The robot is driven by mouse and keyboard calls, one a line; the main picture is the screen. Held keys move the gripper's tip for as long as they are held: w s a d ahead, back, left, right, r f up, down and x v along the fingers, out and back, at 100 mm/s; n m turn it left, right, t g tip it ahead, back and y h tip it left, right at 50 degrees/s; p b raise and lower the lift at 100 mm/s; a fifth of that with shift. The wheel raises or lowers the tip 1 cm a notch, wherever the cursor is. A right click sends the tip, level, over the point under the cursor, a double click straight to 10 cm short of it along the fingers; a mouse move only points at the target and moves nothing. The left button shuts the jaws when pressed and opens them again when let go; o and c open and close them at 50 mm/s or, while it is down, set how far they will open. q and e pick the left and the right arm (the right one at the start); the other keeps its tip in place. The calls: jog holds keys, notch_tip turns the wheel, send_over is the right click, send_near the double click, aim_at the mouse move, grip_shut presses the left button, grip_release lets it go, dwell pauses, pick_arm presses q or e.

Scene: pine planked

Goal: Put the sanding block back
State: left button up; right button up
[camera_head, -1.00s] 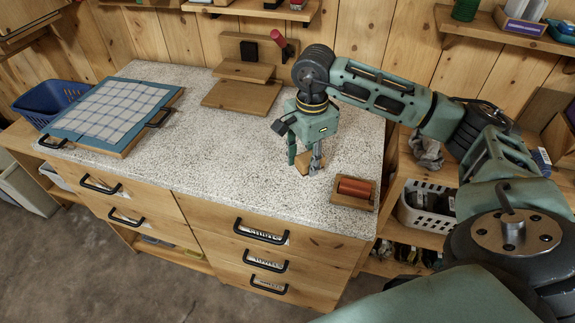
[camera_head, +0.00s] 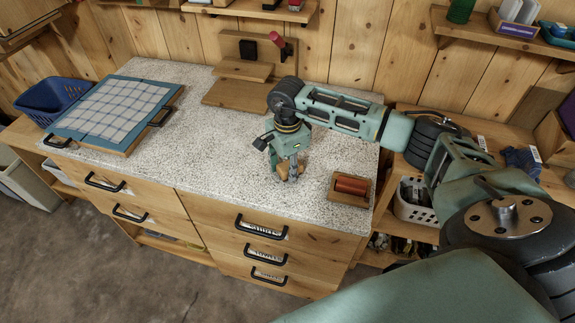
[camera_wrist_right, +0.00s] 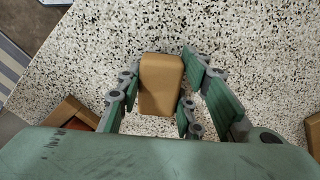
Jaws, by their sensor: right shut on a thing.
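The sanding block, a small tan block (camera_wrist_right: 161,84), is between the fingers of my right gripper in the right wrist view. My right gripper (camera_head: 288,172) is shut on it, fingers pointing down at the speckled worktop (camera_head: 225,150). In the head view the fingers cover much of the block, and I cannot tell whether it touches the top. To the right of the gripper, a small wooden tray (camera_head: 335,196) holds a red roller (camera_head: 352,185). Behind, a wooden stand (camera_head: 236,95) carries a black block (camera_head: 249,49) and a red-handled thing (camera_head: 278,40). My left gripper is not in view.
A blue-framed board with a checked sheet (camera_head: 117,107) lies on the left of the worktop, beside a blue basket (camera_head: 52,100). Handled drawers (camera_head: 263,255) are below. Shelves (camera_head: 510,35) hang on the plank wall. The worktop between board and gripper is clear.

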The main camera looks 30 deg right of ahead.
aim_at(287, 165)
jog(key=shift+f, duration=0.2)
jog(key=o, duration=1)
jog(key=shift+r, duration=0.1)
jog(key=shift+r, duration=0.25)
notch_tip(287, 165, up, 12)
jog(key=b, duration=0.4)
jog(key=shift+f, duration=0.1)
